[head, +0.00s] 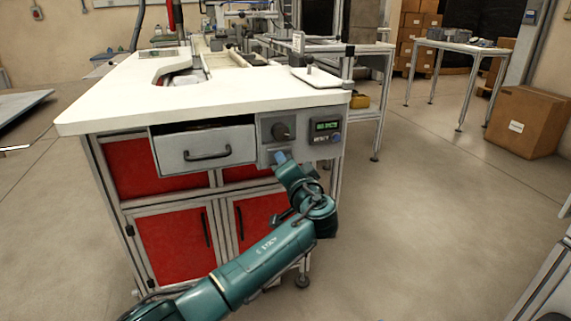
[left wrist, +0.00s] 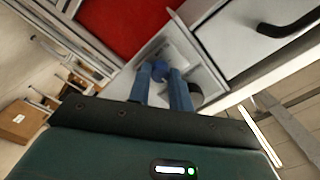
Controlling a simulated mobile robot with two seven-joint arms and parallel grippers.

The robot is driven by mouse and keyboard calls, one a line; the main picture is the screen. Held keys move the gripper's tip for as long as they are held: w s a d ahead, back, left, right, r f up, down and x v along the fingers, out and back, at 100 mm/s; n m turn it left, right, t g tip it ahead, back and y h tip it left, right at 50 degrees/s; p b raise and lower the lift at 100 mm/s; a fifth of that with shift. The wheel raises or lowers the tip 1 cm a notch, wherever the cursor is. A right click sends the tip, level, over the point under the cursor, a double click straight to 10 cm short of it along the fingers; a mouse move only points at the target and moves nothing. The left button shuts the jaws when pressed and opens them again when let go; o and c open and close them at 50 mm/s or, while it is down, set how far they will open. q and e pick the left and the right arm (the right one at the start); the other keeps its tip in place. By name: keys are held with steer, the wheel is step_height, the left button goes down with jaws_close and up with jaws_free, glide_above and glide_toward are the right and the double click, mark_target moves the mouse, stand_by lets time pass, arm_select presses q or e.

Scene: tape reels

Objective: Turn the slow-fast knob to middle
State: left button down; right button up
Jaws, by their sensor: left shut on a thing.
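The grey control panel (head: 266,126) sits at the front right of the white workbench, beside the drawer. A dark round knob (head: 282,131) sticks out of its upper part. My left gripper (head: 280,157) reaches the lower part of the panel, below the dark knob. In the left wrist view its two blue fingers (left wrist: 164,80) are shut on a small blue knob (left wrist: 159,68) against the panel. The fingers hide part of this knob, and I cannot read a slow-fast label or its pointer. The dark knob shows partly behind the right finger (left wrist: 196,94). My right gripper is not in view.
A slightly open drawer (head: 207,150) with a dark handle is left of the panel. A green display box (head: 326,128) is right of the knobs. Red cabinet doors (head: 172,243) are below. The floor to the right is clear up to a cardboard box (head: 531,122).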

arm_select(q)
steer(key=c, duration=1.3)
jaws_free()
steer(key=p+v, duration=0.2)
steer(key=v, duration=1.1)
steer(key=shift+s+r, duration=0.1)
arm_select(e)
steer(key=shift+s+d+f+m+g+h, duration=0.1)
steer(key=shift+s+d+m+g+h, duration=0.2)
steer(key=shift+g, duration=0.5)
steer(key=shift+w, duration=0.1)
